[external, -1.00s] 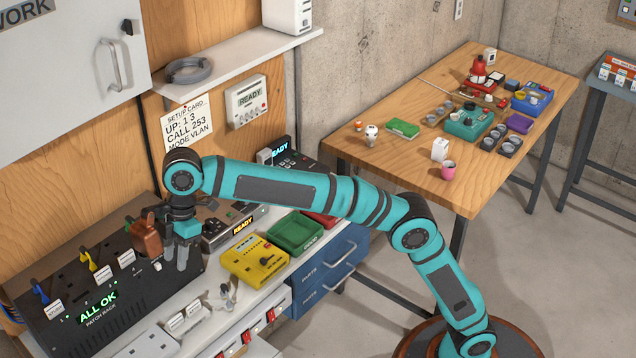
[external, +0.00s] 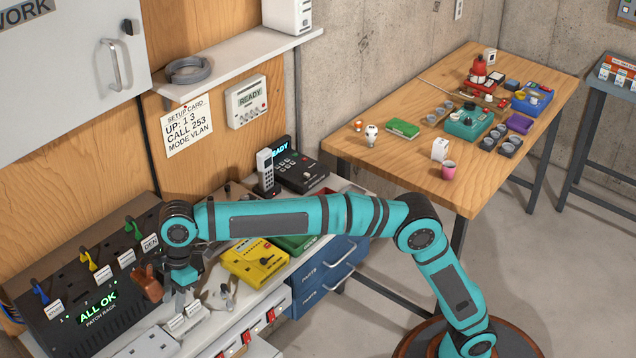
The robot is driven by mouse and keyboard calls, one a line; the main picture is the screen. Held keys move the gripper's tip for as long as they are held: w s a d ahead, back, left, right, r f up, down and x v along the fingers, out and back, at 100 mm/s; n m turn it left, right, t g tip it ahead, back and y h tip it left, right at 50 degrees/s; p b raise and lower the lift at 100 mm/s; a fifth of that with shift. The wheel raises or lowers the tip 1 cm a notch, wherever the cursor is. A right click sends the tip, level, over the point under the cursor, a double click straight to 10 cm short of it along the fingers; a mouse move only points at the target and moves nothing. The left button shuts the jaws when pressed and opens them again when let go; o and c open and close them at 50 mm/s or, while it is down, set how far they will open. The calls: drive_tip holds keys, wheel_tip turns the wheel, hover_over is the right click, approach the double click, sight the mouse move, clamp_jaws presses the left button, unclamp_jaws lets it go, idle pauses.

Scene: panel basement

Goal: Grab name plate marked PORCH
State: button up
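Two small white name plates, a front one (external: 177,323) and a back one (external: 194,309), stand on the light counter in front of the patch rack. Their lettering is too small to read, so I cannot tell which is marked PORCH. My gripper (external: 183,298) points down right at these plates. Its fingers are small and partly merge with the plates, so I cannot tell whether they touch one or how far apart they are. More name plates stand on the black patch rack (external: 72,330), one of them reading DEN (external: 151,243).
A yellow box (external: 254,262) and a green tray (external: 297,246) lie to the right, partly under my arm. A cordless phone (external: 266,172) stands behind. A white socket block (external: 150,344) is in front.

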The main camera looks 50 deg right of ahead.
sight(175, 318)
drive_tip(key=x, duration=0.5)
drive_tip(key=shift+s+d, duration=0.2)
drive_tip(key=shift+d, duration=0.05)
clamp_jaws()
